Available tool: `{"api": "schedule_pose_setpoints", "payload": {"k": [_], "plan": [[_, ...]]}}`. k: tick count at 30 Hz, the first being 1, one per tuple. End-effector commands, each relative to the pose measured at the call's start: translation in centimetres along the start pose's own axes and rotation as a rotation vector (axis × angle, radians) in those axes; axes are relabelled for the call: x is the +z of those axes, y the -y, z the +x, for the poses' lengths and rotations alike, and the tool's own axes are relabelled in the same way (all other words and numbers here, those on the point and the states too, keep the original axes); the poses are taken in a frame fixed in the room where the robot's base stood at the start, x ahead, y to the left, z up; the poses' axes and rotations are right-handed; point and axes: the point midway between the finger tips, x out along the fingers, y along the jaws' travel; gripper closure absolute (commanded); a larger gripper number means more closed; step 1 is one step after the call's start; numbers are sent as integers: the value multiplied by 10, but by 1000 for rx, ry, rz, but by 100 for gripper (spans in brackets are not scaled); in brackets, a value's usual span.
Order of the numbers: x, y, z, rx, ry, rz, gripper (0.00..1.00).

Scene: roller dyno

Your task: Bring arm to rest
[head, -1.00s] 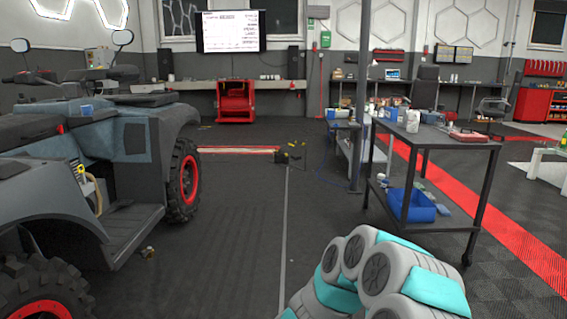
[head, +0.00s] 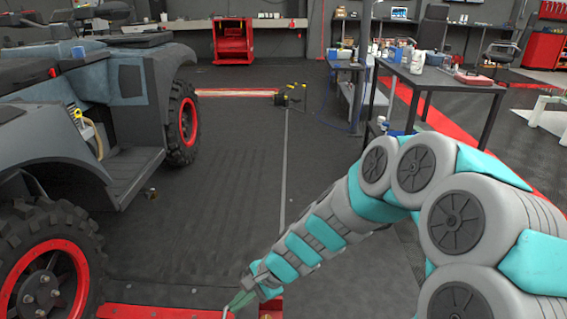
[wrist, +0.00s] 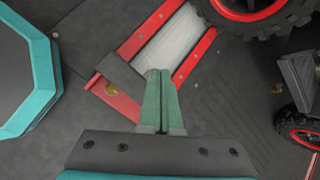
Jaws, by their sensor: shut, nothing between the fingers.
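My arm is grey and teal and comes into the head view from the right. It stretches down and left toward the bottom centre. My gripper (head: 240,302) is at its far end, low over the floor near a red frame edge. In the wrist view my gripper (wrist: 161,75) shows two green fingers pressed together, with nothing between them. Below the fingers lies a red-framed roller bed (wrist: 165,45) with a pale roller. I cannot tell the exact height of the fingers above it.
A quad bike (head: 90,110) with red-rimmed wheels stands at the left. A dark table (head: 450,82) with bottles stands at the right, behind my arm. A red box-like unit (head: 233,40) is at the back wall. The dark floor (head: 230,170) between them is mostly clear.

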Motion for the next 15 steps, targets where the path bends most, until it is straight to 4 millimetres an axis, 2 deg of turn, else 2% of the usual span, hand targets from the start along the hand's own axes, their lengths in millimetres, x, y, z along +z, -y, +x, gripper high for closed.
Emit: {"api": "schedule_pose_setpoints", "payload": {"k": [1, 8, 15], "plan": [[4, -6, -16, 11, -11, -78, 100], [19, -57, -79, 143, -54, -417, 100], [18, -134, -146, 356, -123, -666, 100]]}}
